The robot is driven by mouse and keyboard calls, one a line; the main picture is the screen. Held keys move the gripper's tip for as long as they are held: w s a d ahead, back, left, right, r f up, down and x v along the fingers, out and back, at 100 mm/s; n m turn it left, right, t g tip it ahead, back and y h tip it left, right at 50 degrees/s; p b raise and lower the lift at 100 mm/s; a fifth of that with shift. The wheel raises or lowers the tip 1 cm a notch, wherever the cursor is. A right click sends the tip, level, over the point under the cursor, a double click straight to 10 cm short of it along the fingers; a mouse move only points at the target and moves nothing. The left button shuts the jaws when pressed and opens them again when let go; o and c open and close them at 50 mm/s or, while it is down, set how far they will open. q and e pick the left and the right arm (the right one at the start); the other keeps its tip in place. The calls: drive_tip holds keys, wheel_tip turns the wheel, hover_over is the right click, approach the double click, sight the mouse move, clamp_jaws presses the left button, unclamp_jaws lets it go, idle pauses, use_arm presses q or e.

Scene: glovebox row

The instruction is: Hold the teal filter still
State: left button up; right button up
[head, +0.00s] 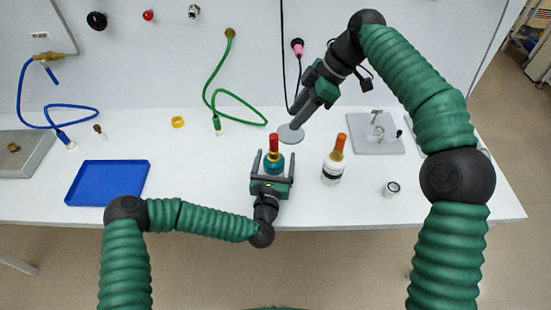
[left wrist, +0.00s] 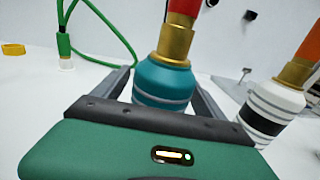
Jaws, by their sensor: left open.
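The teal filter (head: 274,168) stands upright on the white table, with a brass collar and a red top. It also shows in the left wrist view (left wrist: 163,85). My left gripper (head: 270,155) is open, with one finger on each side of the teal filter; in the left wrist view a gap shows beside the body, and contact is not clear. My right gripper (head: 300,110) is above the table, behind and to the right of the filter. A grey disc (head: 291,134) is at its tip; whether the jaws grip it is not clear.
A white filter with an orange top (head: 333,163) stands close on the right. A small dark-ringed part (head: 391,188) and a grey plate with fittings (head: 374,142) are farther right. A blue tray (head: 105,183) is at the left. A green hose (head: 225,105) hangs behind.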

use_arm(q)
drive_tip(key=c, duration=1.7)
